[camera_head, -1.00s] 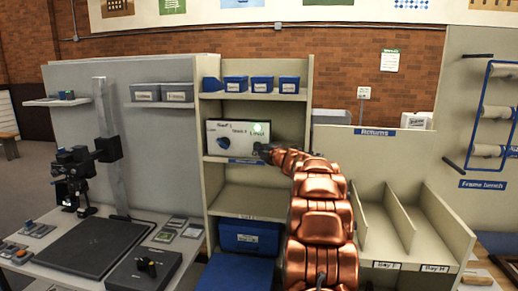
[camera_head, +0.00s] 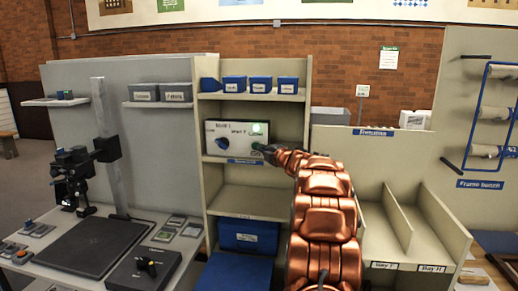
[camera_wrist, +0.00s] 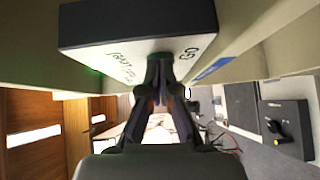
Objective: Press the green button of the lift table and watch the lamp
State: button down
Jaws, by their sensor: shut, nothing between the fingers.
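The control box (camera_head: 225,139) stands on a shelf of the middle rack. My gripper (camera_head: 259,147) is at the lower right of this front, below the lamp. In the wrist view, the box (camera_wrist: 135,25) appears upside down, with a green glow (camera_wrist: 95,72) at its left edge. My gripper (camera_wrist: 160,62) is shut and empty, its tips at the front beside a "GO" label. The green button is not visible; the fingertips cover that spot.
Blue bins (camera_head: 260,84) stand on the shelf above the box, and a larger blue box (camera_head: 248,236) is below. An empty divided rack (camera_head: 405,215) is at the right. A copy stand (camera_head: 106,150) is on the table at the left.

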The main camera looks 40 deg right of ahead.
jog(key=v, duration=0.6)
jog(key=shift+a+r, duration=0.15)
jog(key=shift+a, duration=0.1)
jog(key=shift+w, duration=0.1)
dwell(0.4)
jog(key=w+a+r+m+g+h, duration=0.1)
jog(key=a+m+g+h, duration=0.2)
jog(key=a+m, duration=0.4)
jog(key=s+a+f+m+g+y, duration=0.1)
jog(key=s+a+f+m+g, duration=0.3)
jog(key=a, duration=0.6)
jog(key=s+a+f+m+g, duration=0.1)
jog(key=s+a+f+g, duration=0.25)
jog(key=s+a, duration=0.4)
jog(key=s+a+f+m+g+y, duration=0.1)
jog(key=s+a+f+g+y, duration=0.2)
jog(key=s+a, duration=1.1)
jog(key=s+a+f+m+g+y+p, duration=0.1)
jog(key=s+a+f+g+y, duration=0.2)
jog(key=s+a, duration=1.1)
notch_tip(320, 180, down, 4)
jog(key=s+g, duration=0.2)
jog(key=s, duration=0.1)
jog(key=shift+f+m, duration=0.25)
jog(key=shift+m, duration=0.15)
